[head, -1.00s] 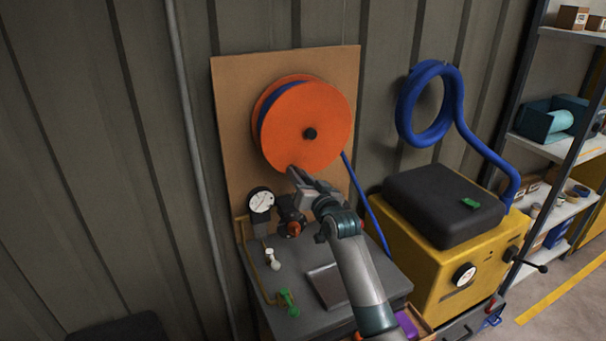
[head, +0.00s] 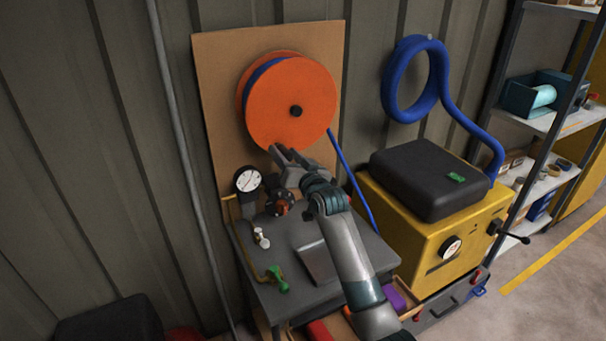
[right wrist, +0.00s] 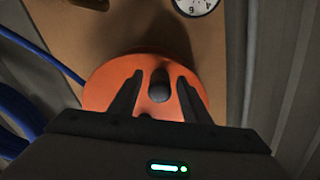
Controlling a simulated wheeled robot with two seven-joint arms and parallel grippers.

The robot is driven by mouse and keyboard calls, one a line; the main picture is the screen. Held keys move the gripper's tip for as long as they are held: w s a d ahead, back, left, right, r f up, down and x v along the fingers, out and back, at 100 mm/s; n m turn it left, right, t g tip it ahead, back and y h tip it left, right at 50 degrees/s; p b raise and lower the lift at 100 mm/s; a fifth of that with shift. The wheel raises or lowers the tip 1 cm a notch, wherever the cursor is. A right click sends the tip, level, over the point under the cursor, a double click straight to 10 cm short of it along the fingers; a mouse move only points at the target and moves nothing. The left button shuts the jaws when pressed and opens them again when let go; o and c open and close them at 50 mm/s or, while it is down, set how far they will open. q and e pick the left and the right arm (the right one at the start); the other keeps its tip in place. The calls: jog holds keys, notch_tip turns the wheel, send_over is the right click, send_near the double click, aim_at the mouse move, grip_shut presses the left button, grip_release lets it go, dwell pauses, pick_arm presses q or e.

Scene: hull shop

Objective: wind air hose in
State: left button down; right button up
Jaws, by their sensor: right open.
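The air hose reel (head: 280,92) is an orange drum mounted on a tan board, with blue hose wound between its flanges. A dark knob (head: 296,111) stands out from its face. The blue air hose (head: 347,168) runs down from the reel's right side behind the bench. My right gripper (head: 284,156) is open and empty, just below and in front of the reel's lower edge. In the right wrist view, its fingers point at the orange face (right wrist: 104,92), and the knob (right wrist: 159,86) appears between them; I cannot tell the gap in depth. My left gripper is not in view.
A pressure gauge (head: 247,180) and a valve (head: 279,205) sit close left of my right gripper. The grey bench (head: 300,232) is below. A yellow machine (head: 430,225) and a thick blue coil (head: 405,80) are to the right, near a shelf (head: 540,120).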

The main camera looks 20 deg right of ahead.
jog(key=s+d+b, duration=0.1)
jog(key=s+b, duration=0.3)
jog(key=s, duration=1.3)
jog(key=shift+b, duration=0.4)
jog(key=shift+d, duration=0.1)
jog(key=shift+f, duration=0.1)
